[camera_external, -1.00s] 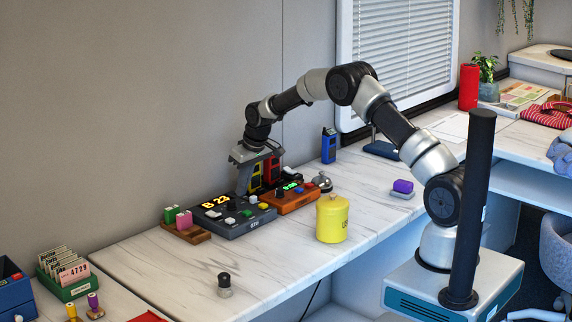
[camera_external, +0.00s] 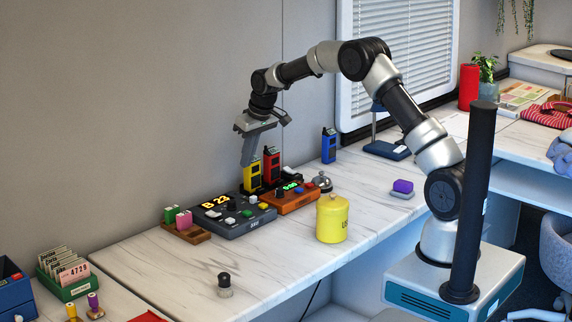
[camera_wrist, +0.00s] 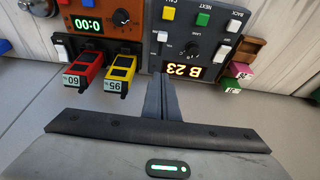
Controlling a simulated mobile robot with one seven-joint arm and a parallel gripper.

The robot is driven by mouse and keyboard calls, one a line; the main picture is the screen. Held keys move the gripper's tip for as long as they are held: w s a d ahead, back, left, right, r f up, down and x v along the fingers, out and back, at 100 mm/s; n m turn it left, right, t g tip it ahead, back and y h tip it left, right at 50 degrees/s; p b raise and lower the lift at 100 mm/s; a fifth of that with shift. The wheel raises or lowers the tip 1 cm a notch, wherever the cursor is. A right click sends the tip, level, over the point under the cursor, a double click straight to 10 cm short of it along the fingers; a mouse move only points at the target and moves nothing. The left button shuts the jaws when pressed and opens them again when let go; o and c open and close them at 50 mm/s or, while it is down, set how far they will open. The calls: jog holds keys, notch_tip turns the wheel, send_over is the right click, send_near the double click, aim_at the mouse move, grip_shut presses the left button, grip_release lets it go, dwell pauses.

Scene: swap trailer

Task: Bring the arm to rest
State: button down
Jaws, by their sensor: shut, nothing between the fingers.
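My arm reaches over the counter from the right in the external view. My gripper (camera_external: 248,163) points down above the back of the counter (camera_external: 270,268), shut and empty. Its fingertips are above and slightly left of the yellow handheld device (camera_external: 252,178). The red handheld device (camera_external: 271,168) stands beside the yellow one. In the wrist view my closed fingers (camera_wrist: 160,82) point toward the dark console (camera_wrist: 196,38), which shows "B 23". The wrist view also shows the red device (camera_wrist: 85,70) and the yellow device (camera_wrist: 120,72), both free of the fingers.
Behind the arm are the wall and window blind. An orange timer box (camera_external: 291,201), a bell (camera_external: 321,182), a blue handheld device (camera_external: 329,146) and a yellow canister (camera_external: 332,219) stand on the counter. A small stamp (camera_external: 224,286) is near the front. The counter's front-left area is mostly clear.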

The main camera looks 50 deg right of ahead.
jog(key=s+a+r, duration=0.3)
jog(key=s+r, duration=1.5)
jog(key=s, duration=0.2)
jog(key=s+a+f+t, duration=0.2)
jog(key=s, duration=2.2)
notch_tip(320, 180, up, 16)
jog(key=p, duration=1.6)
notch_tip(320, 180, down, 29)
jog(key=b, duration=2.9)
jog(key=shift+r, duration=0.15)
